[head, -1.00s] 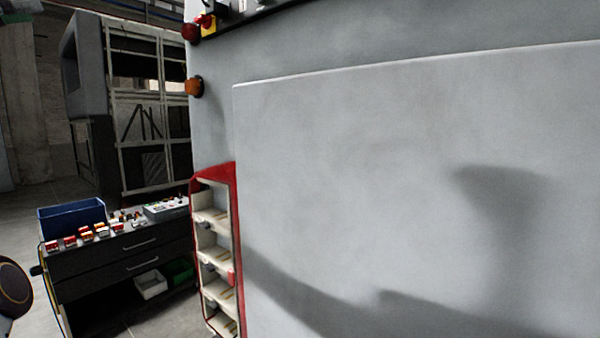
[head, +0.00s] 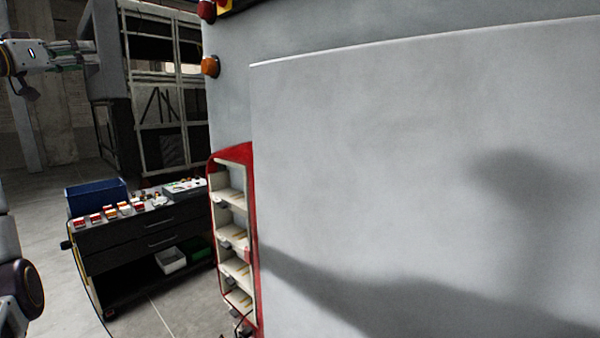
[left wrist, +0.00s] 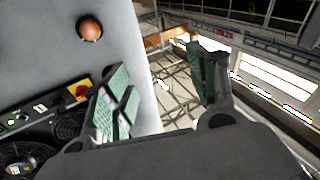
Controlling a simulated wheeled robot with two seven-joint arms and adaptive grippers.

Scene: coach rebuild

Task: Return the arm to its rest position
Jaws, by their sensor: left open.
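My left gripper (head: 88,50) is at the upper left of the head view, pointing right, raised well above the dark workbench. In the left wrist view its two green-padded fingers (left wrist: 165,98) stand apart with nothing between them. Behind the fingers are the edge of a grey panel and an open framework. Part of my left arm (head: 20,290) shows at the lower left edge of the head view. My right gripper is not in view.
A large pale grey panel (head: 420,150) fills the right of the head view. A red-framed shelf rack (head: 250,220) stands at its left edge. The workbench (head: 140,240) holds a blue bin (head: 97,197) and several small red-and-white parts. An orange lamp (left wrist: 89,28) juts from the grey wall.

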